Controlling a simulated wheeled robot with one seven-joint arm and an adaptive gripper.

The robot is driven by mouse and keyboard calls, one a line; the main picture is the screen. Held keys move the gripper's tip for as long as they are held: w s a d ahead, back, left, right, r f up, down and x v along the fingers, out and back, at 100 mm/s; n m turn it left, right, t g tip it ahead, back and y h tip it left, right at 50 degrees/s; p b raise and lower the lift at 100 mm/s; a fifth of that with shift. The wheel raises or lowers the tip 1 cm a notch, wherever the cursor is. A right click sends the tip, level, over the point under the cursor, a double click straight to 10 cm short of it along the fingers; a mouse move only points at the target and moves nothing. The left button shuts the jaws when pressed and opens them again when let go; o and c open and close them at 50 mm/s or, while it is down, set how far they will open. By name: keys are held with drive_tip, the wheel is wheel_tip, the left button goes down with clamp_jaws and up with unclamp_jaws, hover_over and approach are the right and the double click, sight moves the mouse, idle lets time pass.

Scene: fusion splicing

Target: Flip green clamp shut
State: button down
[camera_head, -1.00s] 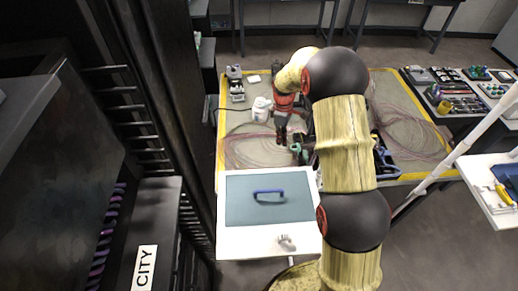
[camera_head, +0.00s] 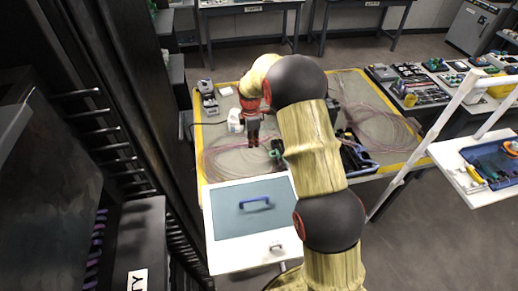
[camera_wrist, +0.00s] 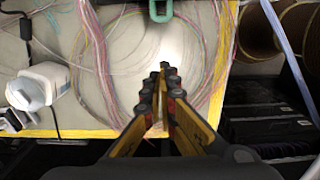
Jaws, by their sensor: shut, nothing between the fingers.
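The green clamp (camera_head: 276,150) is a small green piece on the mat, just right of my gripper (camera_head: 253,144) in the head view. In the wrist view, a green loop (camera_wrist: 160,10), which looks like part of the clamp, shows at the top edge, beyond my fingertips (camera_wrist: 163,72). My gripper points down over the mat with its fingers together and nothing between them. It looks apart from the clamp. Most of the clamp is cut off in the wrist view and tiny in the head view, so I cannot tell how far open it stands.
Loose pink and yellow fibers (camera_wrist: 92,70) lie on the yellow-edged mat. A white bottle (camera_wrist: 32,86) stands left of my gripper. A white board with a blue handle (camera_head: 256,202) is in front. A blue tray (camera_head: 357,157) lies right of my arm.

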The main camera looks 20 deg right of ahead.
wheel_tip(320, 180, down, 10)
drive_tip(key=shift+s+d+r+b, duration=0.1)
drive_tip(key=shift+d+r+b, duration=0.1)
drive_tip(key=shift+b, duration=0.55)
drive_tip(key=d, duration=0.1)
drive_tip(key=d+r, duration=0.1)
drive_tip(key=d, duration=0.1)
drive_tip(key=shift+s+r, duration=0.15)
drive_tip(key=shift+s, duration=0.15)
drive_tip(key=shift+d+r, duration=0.15)
drive_tip(key=shift+d, duration=0.15)
drive_tip(key=shift+r, duration=0.1)
drive_tip(key=shift+s+d+r+y, duration=0.1)
drive_tip(key=shift+d+y, duration=0.1)
drive_tip(key=shift+y, duration=0.2)
drive_tip(key=shift+d+r+y, duration=0.3)
drive_tip(key=shift+y, duration=0.2)
